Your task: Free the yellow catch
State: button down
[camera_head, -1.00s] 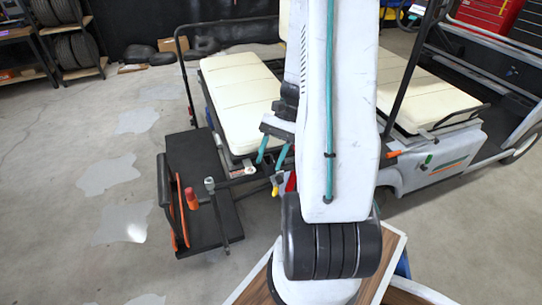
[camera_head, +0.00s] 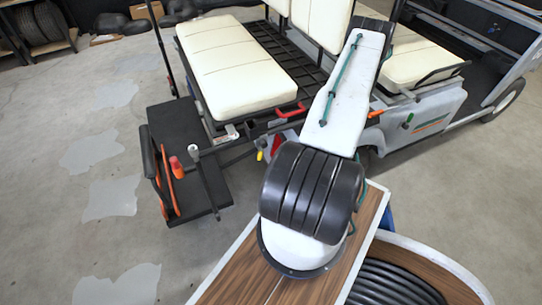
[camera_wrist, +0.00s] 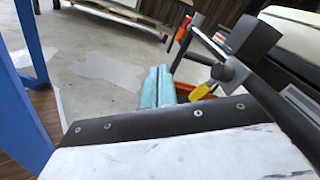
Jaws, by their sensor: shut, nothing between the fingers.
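The yellow catch (camera_head: 261,155) is small and sits low at the near corner of the cart's rear deck, below the cream seat. It also shows in the wrist view (camera_wrist: 204,92), hanging beside a grey metal bracket (camera_wrist: 230,73). My gripper's teal fingers (camera_wrist: 158,84) are together and empty. In the wrist view they are just left of the catch, with a small gap in the picture; I cannot tell the depth between them. In the head view my gripper is hidden behind my arm.
A black rear step (camera_head: 182,148) with orange parts and a red-topped item (camera_head: 176,167) stands left of the catch. A red handle (camera_head: 291,110) lies at the seat's front edge. A blue post (camera_wrist: 33,50) is at the left in the wrist view. The floor at left is clear.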

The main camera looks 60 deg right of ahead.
aim_at(261, 151)
jog(key=d+f+n+t+h, duration=0.4)
jog(key=d+f+t+h, duration=0.2)
jog(key=d+f+t, duration=0.15)
jog(key=x, duration=1)
jog(key=shift+w+r, duration=0.1)
